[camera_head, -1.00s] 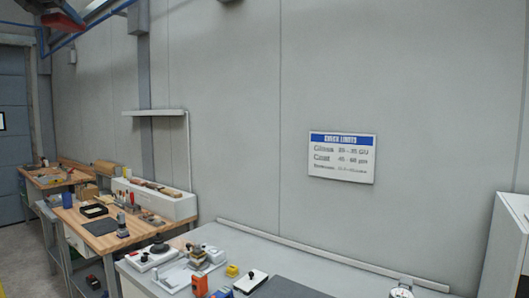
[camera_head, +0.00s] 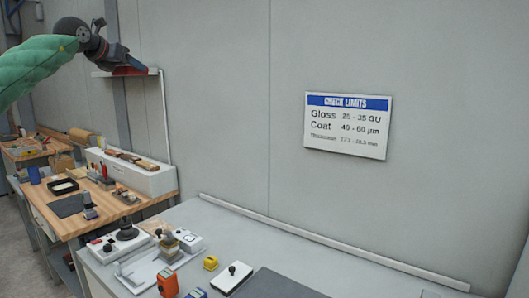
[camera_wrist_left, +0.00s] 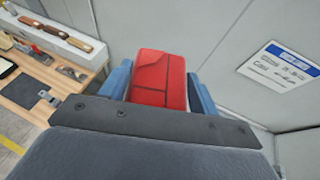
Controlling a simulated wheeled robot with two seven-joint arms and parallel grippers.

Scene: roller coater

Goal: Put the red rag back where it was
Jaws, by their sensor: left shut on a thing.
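The red rag (camera_head: 130,70) is a folded red block in my left gripper, in the upper left of the head view. My left gripper (camera_head: 128,62) is shut on it; its dark wrist and green-sleeved arm come in from the left. In the left wrist view the rag (camera_wrist_left: 158,79) sits between the two blue fingers (camera_wrist_left: 158,90). My right gripper is not in view.
A wooden bench (camera_head: 120,206) with small tools stands at the left, with a white box-like ledge (camera_head: 150,180) behind it. A grey table (camera_head: 260,240) in front carries gauges and small blocks. A check-limits sign (camera_head: 347,125) hangs on the wall.

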